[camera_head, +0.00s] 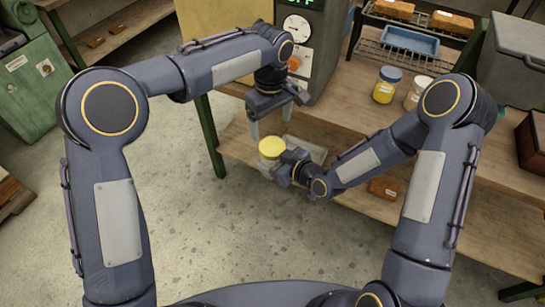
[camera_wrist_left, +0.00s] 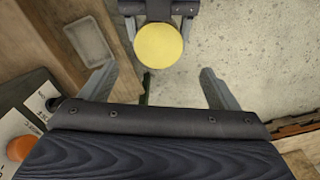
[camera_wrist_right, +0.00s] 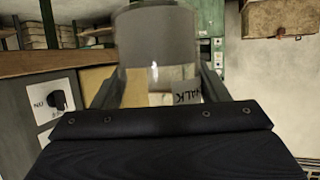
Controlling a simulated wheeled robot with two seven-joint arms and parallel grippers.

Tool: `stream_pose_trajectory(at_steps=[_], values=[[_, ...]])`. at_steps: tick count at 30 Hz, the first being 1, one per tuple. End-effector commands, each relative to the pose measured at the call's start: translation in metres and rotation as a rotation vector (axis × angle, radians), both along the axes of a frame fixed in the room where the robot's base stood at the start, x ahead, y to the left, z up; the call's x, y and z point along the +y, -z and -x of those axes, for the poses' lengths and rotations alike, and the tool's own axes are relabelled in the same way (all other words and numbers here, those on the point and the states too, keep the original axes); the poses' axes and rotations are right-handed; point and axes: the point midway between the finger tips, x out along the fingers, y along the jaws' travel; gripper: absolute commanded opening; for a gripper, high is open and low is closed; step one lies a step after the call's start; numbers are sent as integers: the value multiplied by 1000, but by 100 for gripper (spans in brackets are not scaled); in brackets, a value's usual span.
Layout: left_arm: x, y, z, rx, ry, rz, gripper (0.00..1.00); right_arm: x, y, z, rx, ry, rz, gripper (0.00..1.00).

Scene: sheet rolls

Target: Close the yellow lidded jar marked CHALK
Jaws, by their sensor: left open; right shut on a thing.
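The jar is clear, with a round yellow lid (camera_head: 271,147) on top, which also shows from above in the left wrist view (camera_wrist_left: 159,46). My right gripper (camera_head: 283,166) is shut on the jar body from the side. In the right wrist view the glass jar (camera_wrist_right: 155,45) stands between the fingers, with a label partly readable as CHALK (camera_wrist_right: 187,90). Whether the lid is fully seated cannot be told. My left gripper (camera_head: 275,118) is open and empty above the lid, fingers pointing down. In the left wrist view the lid lies just beyond the open fingers (camera_wrist_left: 155,80).
A dark machine with a gauge (camera_head: 297,25) stands on the bench beside my left gripper. A blue-lidded jar (camera_head: 384,86) and a pale jar (camera_head: 417,93) stand on the bench. A shallow tray (camera_wrist_left: 88,40) lies on the lower shelf. The floor in front is clear.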

Motion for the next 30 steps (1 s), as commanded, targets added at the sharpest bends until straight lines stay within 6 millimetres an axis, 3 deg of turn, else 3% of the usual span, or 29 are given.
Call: stream_pose_trajectory(at_steps=[14, 30], values=[[-2, 7, -1, 3, -7, -4, 83, 0, -1, 0, -2, 0, -1, 4], [-2, 77, -1, 4, -6, -4, 83, 0, -1, 0, -2, 0, -1, 4]])
